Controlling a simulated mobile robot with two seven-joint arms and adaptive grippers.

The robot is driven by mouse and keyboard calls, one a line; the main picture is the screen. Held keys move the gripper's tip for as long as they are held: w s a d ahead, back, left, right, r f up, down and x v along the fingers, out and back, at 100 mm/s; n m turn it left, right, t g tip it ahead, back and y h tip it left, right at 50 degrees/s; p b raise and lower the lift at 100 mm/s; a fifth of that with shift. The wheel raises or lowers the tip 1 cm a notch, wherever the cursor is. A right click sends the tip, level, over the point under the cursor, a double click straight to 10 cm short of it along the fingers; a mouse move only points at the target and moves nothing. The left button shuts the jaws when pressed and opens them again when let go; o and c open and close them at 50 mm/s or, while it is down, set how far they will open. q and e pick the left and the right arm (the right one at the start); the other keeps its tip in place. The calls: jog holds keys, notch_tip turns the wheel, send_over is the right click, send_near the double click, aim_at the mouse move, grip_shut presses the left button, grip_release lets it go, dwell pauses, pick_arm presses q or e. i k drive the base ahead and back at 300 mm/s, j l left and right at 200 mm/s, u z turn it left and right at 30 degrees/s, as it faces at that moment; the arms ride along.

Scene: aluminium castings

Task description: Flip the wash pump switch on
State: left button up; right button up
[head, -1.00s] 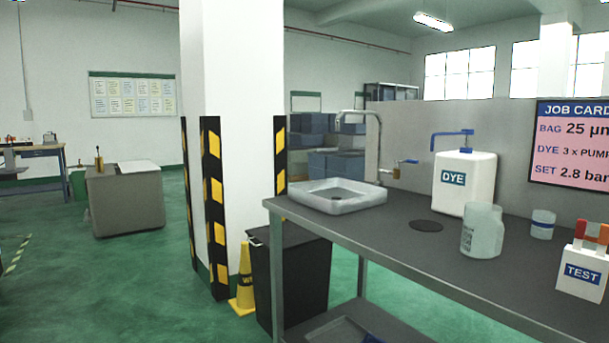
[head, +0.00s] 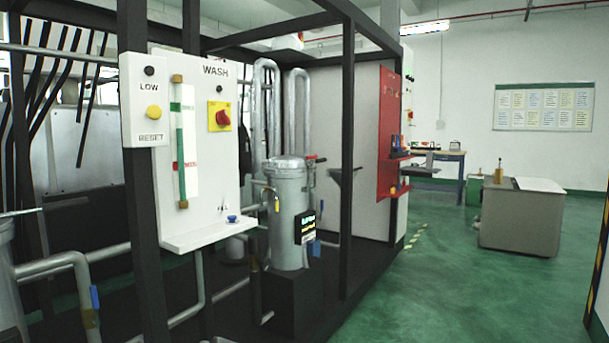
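The wash panel (head: 202,140) is a white board marked WASH on a black frame at the left of the head view. On it is a red rotary switch (head: 221,117) on a yellow plate, below the WASH label. I cannot tell from its angle whether it is on or off. Left of it is a sight tube (head: 181,142) with green and red marks. A narrow panel beside it carries a yellow button (head: 153,112) between the words LOW and RESET. Neither of my grippers shows in the view.
A steel filter vessel (head: 289,205) with pipes stands right of the panel inside the black frame (head: 346,150). Pipes run low at the left. A red board (head: 388,125) hangs farther back. Green floor (head: 430,290) is open at the right, before a grey cabinet (head: 519,222).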

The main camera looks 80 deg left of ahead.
aim_at(222, 117)
jog(key=u, duration=3.15)
jog(key=i+l+u, duration=0.1)
jog(key=l, duration=0.45)
jog(key=i+l+u, duration=0.1)
jog(key=l, duration=0.45)
